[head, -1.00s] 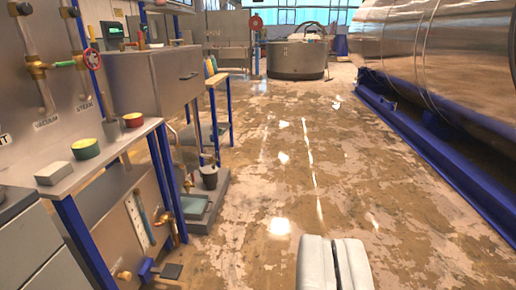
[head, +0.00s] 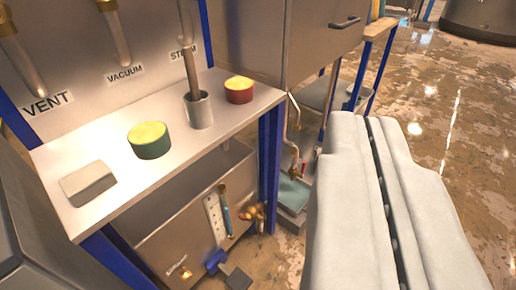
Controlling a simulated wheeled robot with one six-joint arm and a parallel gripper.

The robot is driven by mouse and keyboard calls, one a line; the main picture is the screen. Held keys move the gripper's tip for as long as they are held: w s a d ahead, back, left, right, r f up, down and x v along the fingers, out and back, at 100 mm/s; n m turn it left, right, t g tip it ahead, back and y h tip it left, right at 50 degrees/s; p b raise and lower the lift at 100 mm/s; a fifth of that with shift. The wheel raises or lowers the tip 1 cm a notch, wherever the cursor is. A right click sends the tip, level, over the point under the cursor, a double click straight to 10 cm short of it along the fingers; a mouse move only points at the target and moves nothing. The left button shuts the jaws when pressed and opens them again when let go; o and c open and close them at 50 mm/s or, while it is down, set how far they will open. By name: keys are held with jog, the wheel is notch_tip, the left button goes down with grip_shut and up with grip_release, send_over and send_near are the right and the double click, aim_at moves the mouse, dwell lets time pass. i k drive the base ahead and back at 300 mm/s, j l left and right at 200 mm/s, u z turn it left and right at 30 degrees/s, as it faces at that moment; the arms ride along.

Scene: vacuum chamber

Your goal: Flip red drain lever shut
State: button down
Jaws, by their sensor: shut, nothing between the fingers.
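My gripper (head: 368,122) is shut and empty; its two pale grey fingers fill the lower right. A small red upright piece (head: 303,168) shows beside a brass fitting (head: 293,173) on the pipe behind the bench's blue leg. It may be the red drain lever, but it is too small to tell its position. It lies left of my fingers, apart from them in the picture.
The white bench top (head: 110,205) holds a grey block (head: 88,183), a green-sided tin (head: 149,141), a grey cup (head: 198,110) and a red tin (head: 239,90). Blue legs (head: 270,165) stand below it. Open floor (head: 450,130) lies to the right.

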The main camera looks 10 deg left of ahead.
aim_at(304, 167)
jog(key=i+u, duration=0.25)
jog(key=i, duration=0.15)
jog(key=i+u, duration=0.25)
jog(key=i, duration=0.2)
jog(key=z, duration=2)
